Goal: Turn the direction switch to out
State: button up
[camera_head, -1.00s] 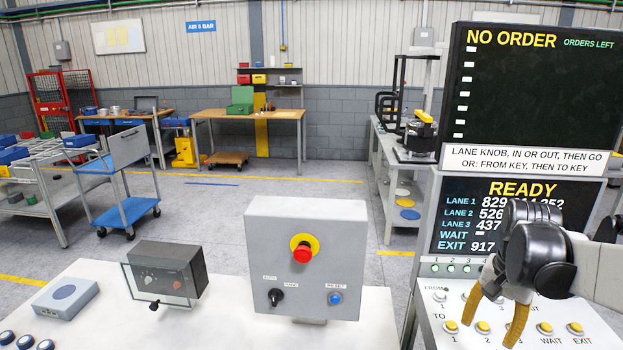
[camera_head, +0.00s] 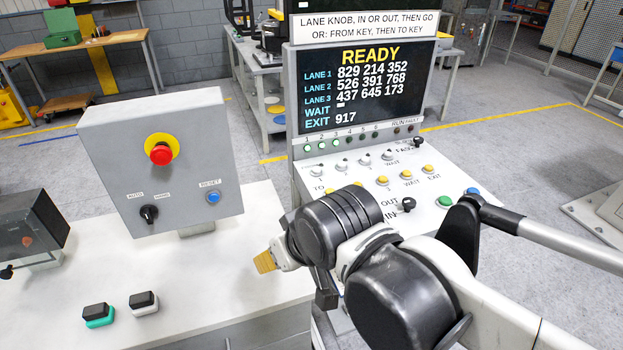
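The direction switch is a small black knob (camera_head: 408,204) on the white sloping panel (camera_head: 455,180), beside the printed words OUT and IN. My arm hides part of the panel around these words, and I cannot tell which way the knob points. My gripper (camera_head: 265,262) is left of the knob, over the white bench, and apart from it. One yellow fingertip shows; the rest is hidden behind the dark wrist. I cannot tell whether it is open.
A screen (camera_head: 365,85) reading READY stands behind the panel. A grey box (camera_head: 160,160) with a red emergency button (camera_head: 161,154) stands on the bench (camera_head: 215,285). Two small rocker switches (camera_head: 98,315) sit at the front.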

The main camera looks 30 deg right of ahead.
aim_at(409, 204)
jog(key=z, duration=1.5)
jog(key=i+j+u, duration=0.15)
jog(key=u, duration=0.25)
jog(key=i, duration=0.05)
